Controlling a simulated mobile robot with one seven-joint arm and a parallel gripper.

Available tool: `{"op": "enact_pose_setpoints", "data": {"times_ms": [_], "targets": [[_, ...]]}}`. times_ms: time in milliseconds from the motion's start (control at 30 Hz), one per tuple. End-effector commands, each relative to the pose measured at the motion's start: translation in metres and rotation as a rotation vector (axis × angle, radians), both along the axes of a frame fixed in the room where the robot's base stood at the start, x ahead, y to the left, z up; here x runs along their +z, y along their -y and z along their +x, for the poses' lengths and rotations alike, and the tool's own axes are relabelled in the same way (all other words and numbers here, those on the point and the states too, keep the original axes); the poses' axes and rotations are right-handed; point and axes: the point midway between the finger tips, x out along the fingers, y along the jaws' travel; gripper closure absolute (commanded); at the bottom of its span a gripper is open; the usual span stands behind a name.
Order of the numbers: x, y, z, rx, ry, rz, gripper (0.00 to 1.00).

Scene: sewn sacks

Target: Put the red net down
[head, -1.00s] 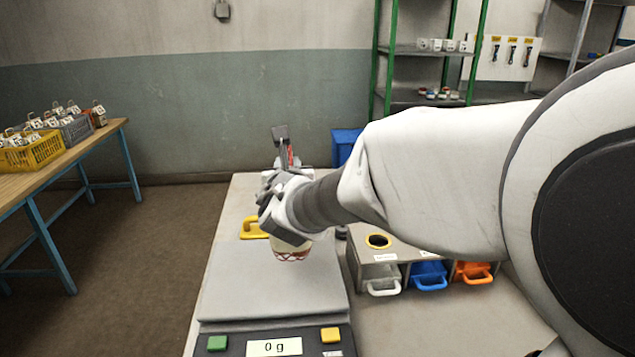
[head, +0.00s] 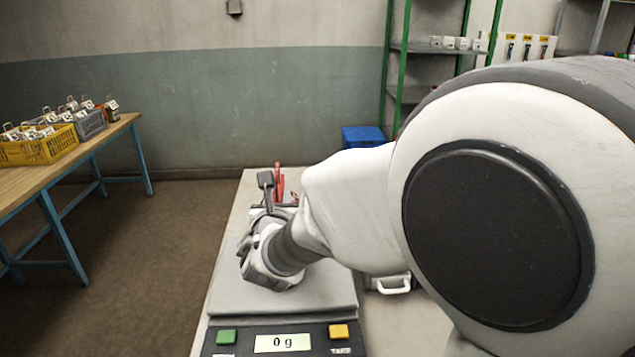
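The scale (head: 325,292) stands in front of me with a grey pan, a green and a yellow button, and a display (head: 283,343) reading 0 g. My gripper (head: 262,238) is low over the back left part of the pan, seen from behind. Its fingertips are hidden by its own body and wrist. The red net is not visible now, so I cannot tell whether it is held or touches the pan.
Something red and upright (head: 279,182) shows behind my gripper. A wooden table (head: 62,162) with yellow (head: 38,150) and grey crates is at left.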

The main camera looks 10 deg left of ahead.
Motion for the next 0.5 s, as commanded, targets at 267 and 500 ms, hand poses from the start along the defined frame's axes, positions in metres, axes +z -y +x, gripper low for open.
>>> {"op": "enact_pose_setpoints", "data": {"times_ms": [267, 500], "targets": [[-0.0018, -0.0001, 0.0000, 0.000, 0.000, 0.000, 0.59], [-0.0018, 0.0000, 0.0000, 0.000, 0.000, 0.000, 0.45]]}}
